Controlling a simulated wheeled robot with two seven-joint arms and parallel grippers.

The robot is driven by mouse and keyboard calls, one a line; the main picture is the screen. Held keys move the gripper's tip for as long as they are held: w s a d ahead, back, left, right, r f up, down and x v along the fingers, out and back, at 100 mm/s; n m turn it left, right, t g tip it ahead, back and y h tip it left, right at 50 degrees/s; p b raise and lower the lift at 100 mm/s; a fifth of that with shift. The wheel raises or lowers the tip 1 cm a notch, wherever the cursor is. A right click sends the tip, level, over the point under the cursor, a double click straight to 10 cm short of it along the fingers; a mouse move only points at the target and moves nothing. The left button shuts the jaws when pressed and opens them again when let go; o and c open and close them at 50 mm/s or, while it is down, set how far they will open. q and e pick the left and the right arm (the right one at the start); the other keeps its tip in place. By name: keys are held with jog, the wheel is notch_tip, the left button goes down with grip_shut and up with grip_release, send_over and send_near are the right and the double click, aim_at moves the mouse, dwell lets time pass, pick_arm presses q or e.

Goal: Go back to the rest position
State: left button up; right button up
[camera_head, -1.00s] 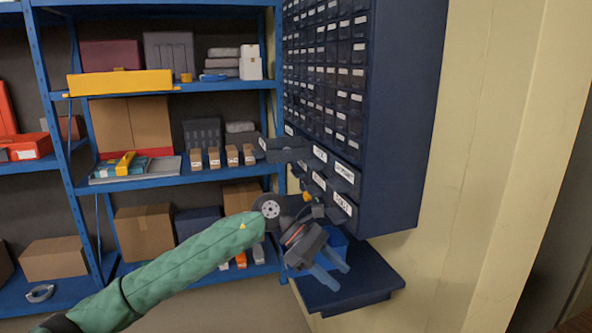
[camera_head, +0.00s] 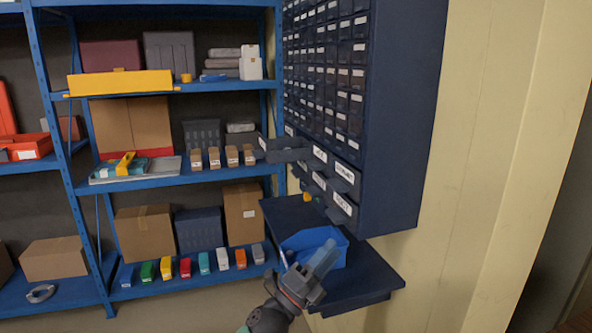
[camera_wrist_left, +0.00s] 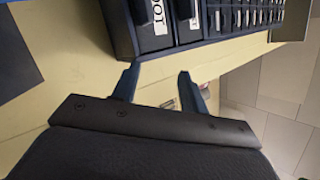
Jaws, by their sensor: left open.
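My left gripper (camera_head: 318,262) is in the lower middle of the head view, in front of the blue bin on the cabinet's ledge. Its fingers point up and to the right. In the left wrist view its two blue fingers (camera_wrist_left: 158,88) stand apart with nothing between them. Beyond them are labelled drawers and a pale wall. My right gripper is not in view.
A dark blue drawer cabinet (camera_head: 397,120) stands on the right with one drawer (camera_head: 285,150) pulled out. A blue bin (camera_head: 318,243) sits on its ledge (camera_head: 375,280). Blue shelves (camera_head: 228,177) with boxes and small coloured packs stand on the left.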

pick_arm(q)
jog(key=a+f+n+t+y, duration=0.4)
jog(key=a+f+n+y, duration=0.6)
jog(key=f+n+y, duration=0.5)
jog(key=s+a+f+n+g+y, duration=0.2)
jog(key=s+a+f+n+g, duration=0.15)
jog(key=f, duration=0.25)
jog(key=s+a+f+n+g+y, duration=0.1)
jog(key=s+a+f+n+g, duration=0.15)
jog(key=s+f+n, duration=0.2)
jog(key=s+a+f+n+g, duration=0.2)
jog(key=s+f, duration=0.3)
jog(key=s, duration=0.4)
jog(key=s+a+f+n+g, duration=0.2)
jog(key=s+f+g, duration=0.3)
jog(key=s, duration=0.4)
jog(key=s+a+f+n+g, duration=0.2)
jog(key=s+a+f+g, duration=0.1)
jog(key=s, duration=0.6)
notch_tip(320, 180, down, 3)
jog(key=shift+s+r+g, duration=0.2)
jog(key=shift+s+g, duration=0.2)
jog(key=shift+g, duration=0.3)
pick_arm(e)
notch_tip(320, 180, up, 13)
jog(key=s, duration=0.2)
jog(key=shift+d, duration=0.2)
